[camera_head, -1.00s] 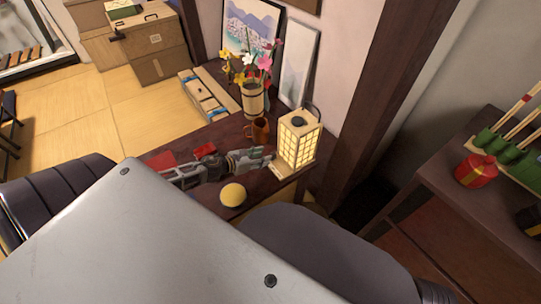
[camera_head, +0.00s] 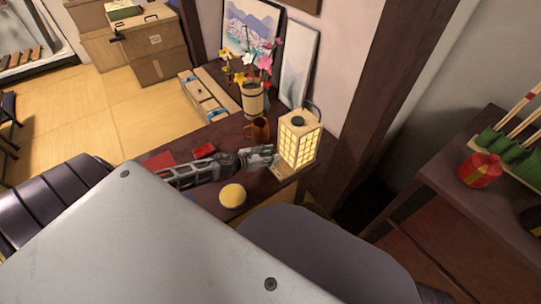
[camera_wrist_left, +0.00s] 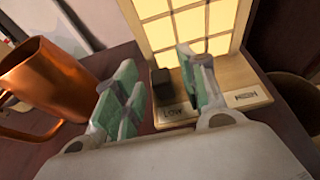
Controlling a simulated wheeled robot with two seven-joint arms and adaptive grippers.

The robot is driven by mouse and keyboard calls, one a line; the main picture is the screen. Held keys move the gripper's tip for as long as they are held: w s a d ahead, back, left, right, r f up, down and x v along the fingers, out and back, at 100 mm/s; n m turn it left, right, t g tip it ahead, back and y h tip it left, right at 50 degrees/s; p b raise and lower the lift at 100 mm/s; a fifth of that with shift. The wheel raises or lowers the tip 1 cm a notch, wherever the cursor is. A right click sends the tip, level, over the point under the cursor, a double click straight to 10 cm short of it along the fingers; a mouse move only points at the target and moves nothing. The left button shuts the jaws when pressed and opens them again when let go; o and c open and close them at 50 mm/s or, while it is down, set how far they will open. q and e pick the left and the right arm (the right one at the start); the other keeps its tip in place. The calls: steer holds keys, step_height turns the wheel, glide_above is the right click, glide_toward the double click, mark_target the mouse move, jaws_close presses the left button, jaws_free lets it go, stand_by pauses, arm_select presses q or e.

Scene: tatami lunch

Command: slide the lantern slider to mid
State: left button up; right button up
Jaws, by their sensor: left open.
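The paper lantern (camera_head: 299,142) glows on a wooden base at the right end of the low dark table. In the left wrist view the lantern (camera_wrist_left: 160,32) stands just ahead, and its base (camera_wrist_left: 218,82) carries a LOW label and, to the right, another label that reads like HIGH. The dark slider knob (camera_wrist_left: 162,84) stands at the LOW end. My left gripper (camera_head: 268,155) is open beside the lantern. In the wrist view its green-padded fingers (camera_wrist_left: 158,85) lie either side of the knob; I cannot tell if they touch it. My right gripper is out of view.
A copper mug (camera_head: 258,130) stands close behind my left gripper and large at the left of the wrist view. A yellow round item (camera_head: 232,195), a red box (camera_head: 204,150) and a flower vase (camera_head: 253,100) share the table.

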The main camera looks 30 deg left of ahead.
arm_select(q)
steer(key=shift+w, duration=0.1)
steer(key=shift+c, duration=0.2)
jaws_close()
steer(key=shift+d, duration=0.1)
steer(key=shift+s+d+p, duration=0.25)
steer(key=shift+s+d, duration=0.05)
steer(key=shift+d, duration=0.4)
steer(key=shift+s+d+p, duration=0.2)
steer(key=shift+s+d, duration=0.1)
steer(key=shift+d, duration=0.35)
steer(key=shift+s+d+p, duration=0.25)
steer(key=shift+s+d, duration=0.05)
steer(key=shift+d, duration=0.4)
steer(key=shift+o, duration=0.2)
jaws_free()
steer(key=shift+s+a, duration=0.1)
steer(key=shift+s, duration=0.05)
